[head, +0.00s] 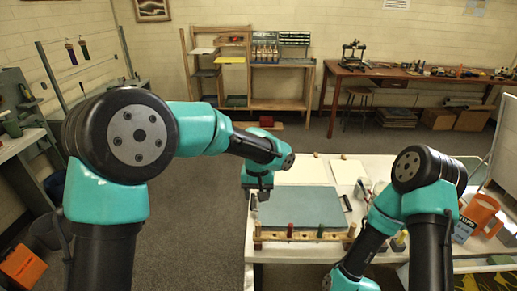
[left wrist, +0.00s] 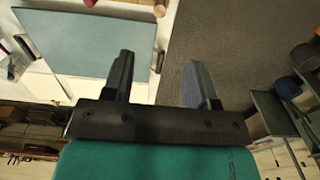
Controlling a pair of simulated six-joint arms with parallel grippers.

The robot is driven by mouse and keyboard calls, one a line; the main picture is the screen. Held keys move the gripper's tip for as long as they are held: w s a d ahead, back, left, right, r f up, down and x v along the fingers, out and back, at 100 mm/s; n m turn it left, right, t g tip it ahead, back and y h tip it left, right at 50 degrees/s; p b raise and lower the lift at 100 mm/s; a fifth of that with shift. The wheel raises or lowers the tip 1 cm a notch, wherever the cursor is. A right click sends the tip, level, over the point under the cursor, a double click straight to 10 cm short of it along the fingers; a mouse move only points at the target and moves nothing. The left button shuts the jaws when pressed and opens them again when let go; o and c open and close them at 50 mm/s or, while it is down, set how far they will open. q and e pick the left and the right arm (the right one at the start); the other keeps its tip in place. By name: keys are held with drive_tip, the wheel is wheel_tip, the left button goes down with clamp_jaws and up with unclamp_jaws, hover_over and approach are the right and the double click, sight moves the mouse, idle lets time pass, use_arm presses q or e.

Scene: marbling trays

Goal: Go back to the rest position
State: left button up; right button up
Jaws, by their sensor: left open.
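My left arm reaches out from the left in the head view, and its dark gripper (head: 258,192) hangs at the left edge of the white table (head: 404,164), by the far left corner of the blue-green tray (head: 300,209). In the left wrist view the two fingers of this gripper (left wrist: 158,74) stand wide apart with nothing between them. The tray (left wrist: 90,38) lies to the left of the fingers there. My right arm bends down at the right of the head view, and its gripper is out of the picture.
Pale sheets (head: 306,171) lie behind the tray. An orange container (head: 478,214) stands at the right.

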use_arm(q)
drive_tip(key=s+a+f+h, duration=0.1)
drive_tip(key=a+f, duration=0.2)
drive_tip(key=f, duration=0.3)
drive_tip(key=s+a+f+h, duration=0.1)
drive_tip(key=s+a+f, duration=0.15)
drive_tip(key=f, duration=0.35)
drive_tip(key=s+a+f+n+h, duration=0.1)
drive_tip(key=s+a+f+n, duration=0.1)
drive_tip(key=s+a+f, duration=1.4)
drive_tip(key=s+f, duration=0.3)
drive_tip(key=f, duration=0.1)
drive_tip(key=shift+a+f+t+h, duration=0.15)
drive_tip(key=shift+a+t+h, duration=0.1)
drive_tip(key=shift+t+h, duration=0.15)
drive_tip(key=shift+d, duration=0.1)
use_arm(e)
drive_tip(key=shift+d, duration=0.1)
